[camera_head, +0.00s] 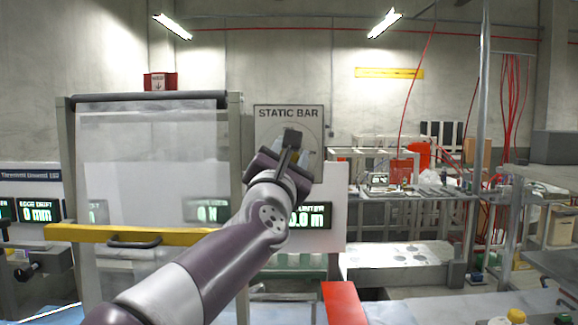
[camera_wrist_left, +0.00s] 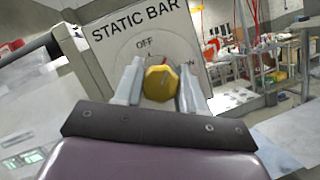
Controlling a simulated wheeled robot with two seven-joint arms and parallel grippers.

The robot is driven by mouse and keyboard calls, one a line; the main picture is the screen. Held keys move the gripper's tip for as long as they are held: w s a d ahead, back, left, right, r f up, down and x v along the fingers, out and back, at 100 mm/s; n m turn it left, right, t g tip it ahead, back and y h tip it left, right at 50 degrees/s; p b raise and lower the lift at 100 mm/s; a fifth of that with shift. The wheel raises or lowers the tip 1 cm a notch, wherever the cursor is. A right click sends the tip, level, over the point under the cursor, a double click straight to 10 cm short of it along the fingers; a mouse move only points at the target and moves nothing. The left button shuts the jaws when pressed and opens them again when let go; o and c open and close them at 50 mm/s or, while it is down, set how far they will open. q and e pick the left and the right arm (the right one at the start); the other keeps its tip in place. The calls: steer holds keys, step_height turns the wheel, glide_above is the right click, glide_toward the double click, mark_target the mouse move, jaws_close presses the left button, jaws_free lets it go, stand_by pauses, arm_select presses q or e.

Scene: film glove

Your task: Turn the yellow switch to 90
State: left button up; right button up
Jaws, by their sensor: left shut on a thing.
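The yellow switch (camera_wrist_left: 160,83) is a faceted knob on a white panel marked STATIC BAR (camera_wrist_left: 128,36), under the word OFF. A small red mark shows at the knob's upper edge, pointing up and slightly right. A second label at the right is partly hidden, with an N visible. My left gripper (camera_wrist_left: 160,88) is shut on the knob, one finger on each side. In the head view, my left gripper (camera_head: 303,160) is in front of the STATIC BAR panel (camera_head: 287,114) and hides the knob. My right gripper is not in view.
A clear guard panel with a yellow bar (camera_head: 170,236) and dark handle stands left of the panel. A digital display is partly behind my arm. A red block (camera_head: 344,303) lies below. Benches with equipment and red hoses stand at right.

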arm_select(q)
steer(key=m+h, duration=0.1)
steer(key=m, duration=0.1)
steer(key=shift+f+m+g, duration=0.1)
steer(key=shift+m+g, duration=0.2)
steer(key=shift+g, duration=0.1)
steer(key=shift+m+g, duration=0.4)
steer(key=shift+m, duration=0.7)
steer(key=m+g+h+p, duration=0.1)
steer(key=m+p, duration=0.1)
steer(key=m, duration=0.1)
steer(key=shift+m, duration=0.4)
steer(key=shift+m+g+h+p, duration=0.3)
steer(key=shift+m+g+p, duration=0.3)
steer(key=shift+m+p, duration=0.4)
steer(key=shift+m, duration=0.3)
steer(key=o, duration=1)
steer(key=shift+o, duration=0.2)
